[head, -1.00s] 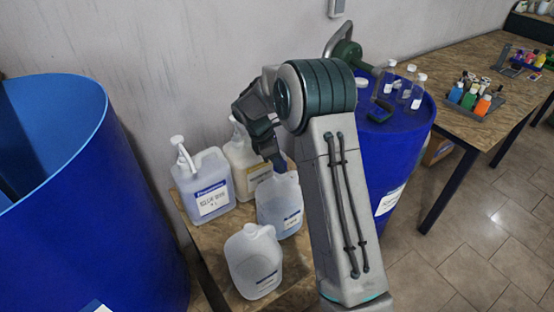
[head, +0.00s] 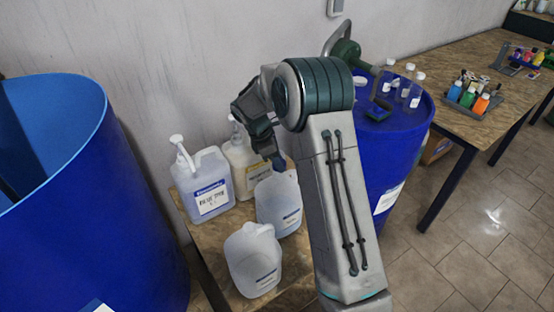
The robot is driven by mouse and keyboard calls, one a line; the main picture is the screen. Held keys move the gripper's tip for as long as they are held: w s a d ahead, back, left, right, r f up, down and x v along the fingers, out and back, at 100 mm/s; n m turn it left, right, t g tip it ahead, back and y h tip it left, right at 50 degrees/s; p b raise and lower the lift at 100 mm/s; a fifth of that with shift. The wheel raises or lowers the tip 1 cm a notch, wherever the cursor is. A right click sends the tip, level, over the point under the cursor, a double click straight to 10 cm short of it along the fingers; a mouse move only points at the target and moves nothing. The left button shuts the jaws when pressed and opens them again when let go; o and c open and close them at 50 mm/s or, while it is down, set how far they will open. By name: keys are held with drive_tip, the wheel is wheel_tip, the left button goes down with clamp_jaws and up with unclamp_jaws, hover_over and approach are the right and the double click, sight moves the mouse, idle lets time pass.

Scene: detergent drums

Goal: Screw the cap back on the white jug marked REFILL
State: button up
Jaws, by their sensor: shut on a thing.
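Two pale jugs with handles stand on the small wooden table (head: 205,237): a white jug (head: 253,262) in front and a translucent jug (head: 278,208) behind it. Both have labels too small to read, so I cannot tell which says REFILL. The front jug's mouth shows no cap. My gripper (head: 279,163) points down at the top of the rear jug. It is shut on a small dark blue thing, apparently the cap, mostly hidden by the fingers. I cannot tell whether this touches the jug's neck.
Two pump-top jugs, one white (head: 207,190) and one cream (head: 247,168), stand close behind. A large open blue drum (head: 80,200) is at the left. A closed blue drum (head: 395,150) with small bottles stands to the right, beside a long bench (head: 460,110).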

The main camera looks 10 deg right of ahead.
drive_tip(key=shift+f+b, duration=0.45)
drive_tip(key=shift+f, duration=0.75)
idle(2.0)
drive_tip(key=m+g+p, duration=0.1)
drive_tip(key=m, duration=0.1)
drive_tip(key=shift+w+r+m, duration=0.1)
drive_tip(key=shift+m, duration=0.2)
drive_tip(key=m+g, duration=0.1)
drive_tip(key=m, duration=0.2)
drive_tip(key=shift+y+p, duration=0.35)
drive_tip(key=shift+y, duration=0.05)
drive_tip(key=shift+d, duration=0.1)
drive_tip(key=m, duration=0.2)
drive_tip(key=shift+w+m+g+y+p, duration=0.1)
drive_tip(key=shift+m+g+y+p, duration=0.3)
drive_tip(key=m+y, duration=0.1)
drive_tip(key=m, duration=0.2)
drive_tip(key=shift+f+g, duration=0.2)
drive_tip(key=shift+g, duration=0.2)
drive_tip(key=shift+d, duration=0.1)
